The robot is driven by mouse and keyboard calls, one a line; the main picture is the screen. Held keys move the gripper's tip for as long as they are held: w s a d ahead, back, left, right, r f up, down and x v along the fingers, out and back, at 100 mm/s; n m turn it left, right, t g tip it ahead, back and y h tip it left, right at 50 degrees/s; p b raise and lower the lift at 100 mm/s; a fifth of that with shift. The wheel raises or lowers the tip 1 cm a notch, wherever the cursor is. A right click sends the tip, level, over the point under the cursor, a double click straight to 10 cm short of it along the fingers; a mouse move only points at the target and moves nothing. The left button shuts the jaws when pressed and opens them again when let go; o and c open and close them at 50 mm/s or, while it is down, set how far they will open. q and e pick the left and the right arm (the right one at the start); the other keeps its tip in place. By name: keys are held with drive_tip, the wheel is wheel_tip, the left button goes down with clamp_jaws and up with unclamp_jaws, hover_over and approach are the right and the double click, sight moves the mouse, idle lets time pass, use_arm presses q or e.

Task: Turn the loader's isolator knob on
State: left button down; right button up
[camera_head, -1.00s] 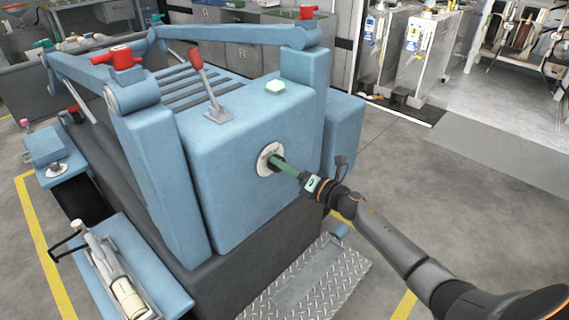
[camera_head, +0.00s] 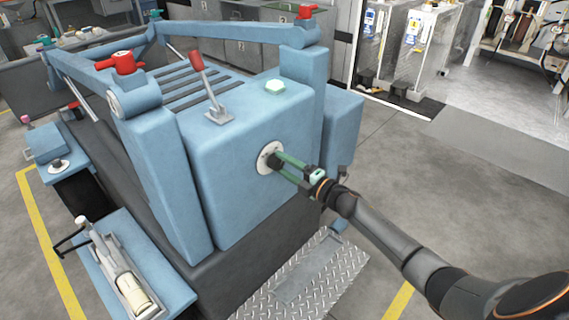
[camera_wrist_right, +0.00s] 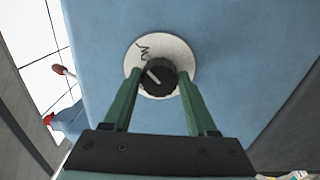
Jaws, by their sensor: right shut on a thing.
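The isolator knob (camera_wrist_right: 157,80) is black and round with a pale pointer line slanting toward the upper left in the right wrist view. It sits on a round whitish plate (camera_wrist_right: 185,60) with a dark mark above the knob. In the head view the plate (camera_head: 264,158) is on the blue front face of the loader (camera_head: 235,190). My right gripper (camera_head: 279,158) reaches it from the lower right. Its green fingers lie on either side of the knob and are shut on it; it also shows in the right wrist view (camera_wrist_right: 159,75). My left gripper is not in view.
A lever with a red handle (camera_head: 197,62) and a pale green button (camera_head: 275,86) are on top of the loader. A checker-plate step (camera_head: 305,280) lies below. The floor at right is clear.

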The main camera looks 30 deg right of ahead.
drive_tip(key=shift+m, duration=0.3)
drive_tip(key=o, duration=1)
drive_tip(key=shift+c, duration=0.2)
drive_tip(key=o, duration=0.4)
drive_tip(key=v, duration=1.2)
drive_tip(key=shift+s+d, duration=0.15)
drive_tip(key=shift+s, duration=0.1)
